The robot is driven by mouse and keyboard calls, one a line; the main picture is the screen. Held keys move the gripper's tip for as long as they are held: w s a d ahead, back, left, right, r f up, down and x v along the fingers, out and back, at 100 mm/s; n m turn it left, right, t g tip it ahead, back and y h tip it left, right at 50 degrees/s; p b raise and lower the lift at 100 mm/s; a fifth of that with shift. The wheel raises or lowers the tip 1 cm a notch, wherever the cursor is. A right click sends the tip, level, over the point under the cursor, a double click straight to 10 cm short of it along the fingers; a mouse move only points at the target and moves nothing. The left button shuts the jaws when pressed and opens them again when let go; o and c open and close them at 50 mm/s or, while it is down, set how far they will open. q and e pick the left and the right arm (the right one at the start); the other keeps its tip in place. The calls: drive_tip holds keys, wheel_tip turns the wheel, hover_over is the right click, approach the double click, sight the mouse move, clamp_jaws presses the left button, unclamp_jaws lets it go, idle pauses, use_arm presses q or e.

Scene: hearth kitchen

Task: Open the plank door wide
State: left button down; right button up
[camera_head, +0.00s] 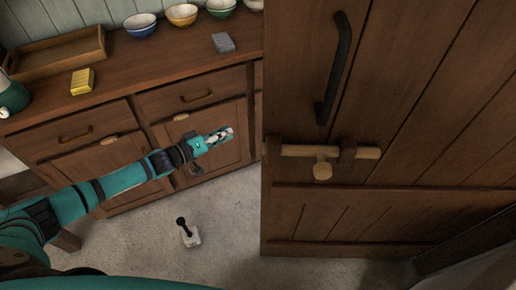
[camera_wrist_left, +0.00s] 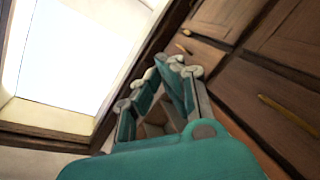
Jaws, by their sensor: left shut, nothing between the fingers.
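The plank door (camera_head: 415,110) fills the right of the head view, brown and upright. It has a long black pull handle (camera_head: 335,68) and, below that, a pale wooden slide bolt with a knob (camera_head: 322,170). The door's free edge is at its left, with floor showing beside and below it; how far it stands open I cannot tell. My left gripper (camera_head: 220,136) is to the left of the door edge, apart from it, in front of the cabinet. It is shut and empty; its fingers also show in the left wrist view (camera_wrist_left: 165,85). My right gripper is out of view.
A wooden cabinet (camera_head: 125,170) with a counter stands behind my left arm. On the counter are several bowls (camera_head: 181,15), a tray (camera_head: 55,53), a yellow sponge (camera_head: 83,81) and a grey block (camera_head: 223,42). A small pale object with a black stick (camera_head: 188,235) is on the open floor.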

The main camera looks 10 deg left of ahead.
use_arm(q)
drive_tip(key=s+d+r+n+g+h+b, duration=0.35)
drive_tip(key=s+r+h, duration=0.25)
drive_tip(key=s+r, duration=0.4)
drive_tip(key=w+a+r+x, duration=0.1)
drive_tip(key=x, duration=0.9)
drive_tip(key=shift+g, duration=0.25)
drive_tip(key=s, duration=0.2)
drive_tip(key=s+p, duration=0.1)
drive_tip(key=s, duration=0.1)
drive_tip(key=shift+s+d+f, duration=0.15)
drive_tip(key=shift+d+f, duration=0.05)
drive_tip(key=shift+d, duration=0.15)
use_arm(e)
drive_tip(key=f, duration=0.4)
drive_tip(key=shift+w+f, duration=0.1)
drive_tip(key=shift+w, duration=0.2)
use_arm(q)
drive_tip(key=shift+s, duration=0.1)
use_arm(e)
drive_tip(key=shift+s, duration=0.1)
